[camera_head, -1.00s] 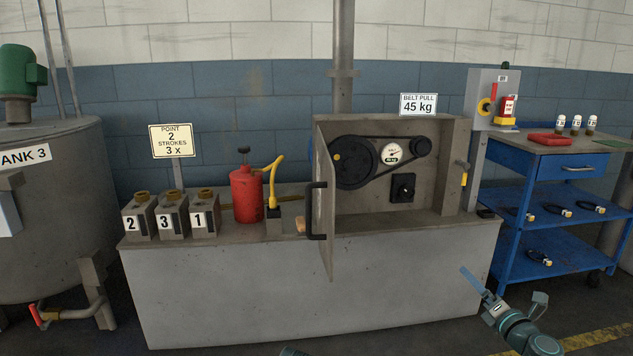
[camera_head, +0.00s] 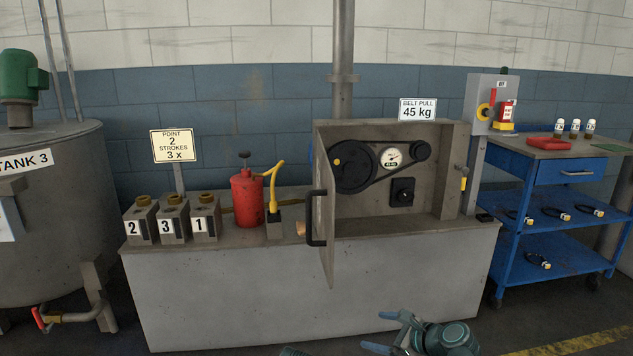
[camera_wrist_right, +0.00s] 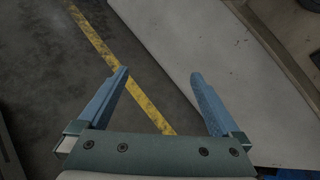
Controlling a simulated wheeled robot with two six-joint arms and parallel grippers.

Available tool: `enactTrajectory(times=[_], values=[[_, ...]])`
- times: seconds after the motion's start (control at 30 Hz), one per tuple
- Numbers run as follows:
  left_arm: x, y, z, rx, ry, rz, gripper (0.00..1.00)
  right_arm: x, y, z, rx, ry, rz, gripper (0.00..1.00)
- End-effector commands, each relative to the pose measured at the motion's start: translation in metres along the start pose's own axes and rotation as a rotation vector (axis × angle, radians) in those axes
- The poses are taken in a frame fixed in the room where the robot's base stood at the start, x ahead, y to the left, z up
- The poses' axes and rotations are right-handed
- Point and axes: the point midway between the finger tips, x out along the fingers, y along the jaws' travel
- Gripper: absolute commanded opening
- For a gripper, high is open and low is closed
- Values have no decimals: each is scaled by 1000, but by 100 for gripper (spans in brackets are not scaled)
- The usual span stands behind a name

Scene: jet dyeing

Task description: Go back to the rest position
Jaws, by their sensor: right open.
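My right gripper (camera_head: 392,332) is at the bottom of the head view, in front of the grey bench (camera_head: 230,300) and below its top. In the right wrist view its two blue fingers (camera_wrist_right: 160,80) are spread apart with nothing between them, above the dark floor and the bench's pale side. My left gripper is not seen; only a small greenish piece, perhaps of my left arm, shows at the bottom edge of the head view.
The belt box (camera_head: 440,205) on the bench has its door (camera_head: 325,215) open toward me. A red oil can (camera_head: 246,198) and numbered blocks (camera_head: 172,222) stand to its left. A blue cart (camera_head: 545,220) is at right, a tank (camera_head: 60,215) at left. Floor at front right is clear.

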Motion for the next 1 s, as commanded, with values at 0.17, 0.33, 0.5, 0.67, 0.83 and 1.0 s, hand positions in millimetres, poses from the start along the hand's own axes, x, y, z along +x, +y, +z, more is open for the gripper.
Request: enactTrajectory(times=[0.17,0.33,0.5,0.67,0.83,1.0], values=[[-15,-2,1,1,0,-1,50,24,109,5,-721,148,377,100],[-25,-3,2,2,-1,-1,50,13,178,-9,-1337,185,760,100],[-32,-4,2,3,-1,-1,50,-10,210,-19,-1764,154,1091,100],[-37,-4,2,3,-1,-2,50,-33,224,-22,-2050,96,1372,100],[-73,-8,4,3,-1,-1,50,-56,213,4,-2113,78,1450,100],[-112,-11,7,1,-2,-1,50,-76,200,36,-2110,79,1446,100]])
